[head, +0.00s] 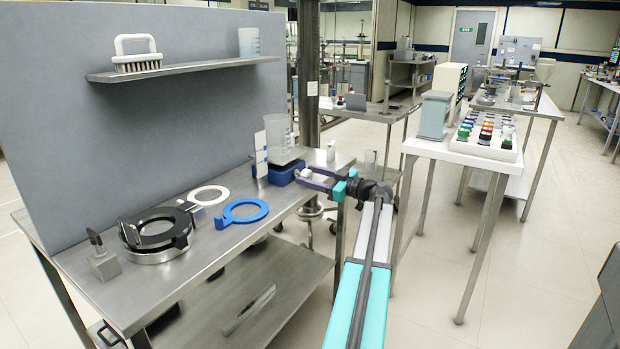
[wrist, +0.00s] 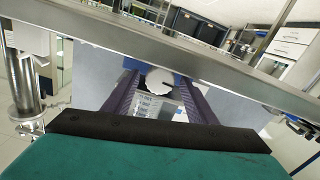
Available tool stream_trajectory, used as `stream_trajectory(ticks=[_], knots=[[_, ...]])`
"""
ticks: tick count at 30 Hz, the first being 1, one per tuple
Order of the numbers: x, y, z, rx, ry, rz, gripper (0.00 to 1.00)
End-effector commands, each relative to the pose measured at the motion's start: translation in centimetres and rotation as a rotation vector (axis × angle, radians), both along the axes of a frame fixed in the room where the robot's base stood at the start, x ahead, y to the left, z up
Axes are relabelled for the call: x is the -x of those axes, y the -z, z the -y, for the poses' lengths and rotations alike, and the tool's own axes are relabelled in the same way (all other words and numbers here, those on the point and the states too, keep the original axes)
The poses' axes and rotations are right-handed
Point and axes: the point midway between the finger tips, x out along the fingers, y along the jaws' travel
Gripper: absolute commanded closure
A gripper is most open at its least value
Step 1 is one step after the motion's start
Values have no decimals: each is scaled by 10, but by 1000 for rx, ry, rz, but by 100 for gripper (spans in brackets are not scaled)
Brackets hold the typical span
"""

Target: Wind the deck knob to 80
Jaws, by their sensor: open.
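The deck knob (wrist: 160,80) is white and round with a dark mark at its right side in the wrist view. It sits on the front of a blue unit (head: 282,173) with a pale flat top, at the far end of the steel bench. The knob also shows small in the head view (head: 306,173). My gripper (head: 305,178) is open, its purple fingers pointing at the unit. In the wrist view the fingers stand left and right of the knob; I cannot tell whether they touch it. A printed panel (wrist: 155,106) shows between them, too small to read.
A clear beaker (head: 278,132) stands on the unit. A white upright card (head: 261,155) is beside it. A blue ring (head: 228,218), a white ring (head: 221,195) and a black-and-steel ring stand (head: 165,256) occupy the nearer bench. A shelf (head: 185,69) overhangs the back.

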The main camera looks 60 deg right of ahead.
Motion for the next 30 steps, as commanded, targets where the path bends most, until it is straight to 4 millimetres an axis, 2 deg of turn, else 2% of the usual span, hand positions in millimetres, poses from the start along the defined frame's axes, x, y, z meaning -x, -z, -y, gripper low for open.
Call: stream_trajectory(ticks=[2, 3, 10, 11, 12, 15, 23, 30], knots=[[0, 0, 0, 0, 0, 0, 48], [0, 0, 0, 0, 0, 0, 52], [1, 0, 0, 0, 0, 0, 89], [2, 0, -14, 0, 1, 0, 89], [1, 0, -6, 0, 0, 0, 89], [1, 0, -3, -6, -4, -1, 89], [1, 1, -1, -70, -5, -1, 89], [1, 1, 0, -208, -4, 0, 89]])
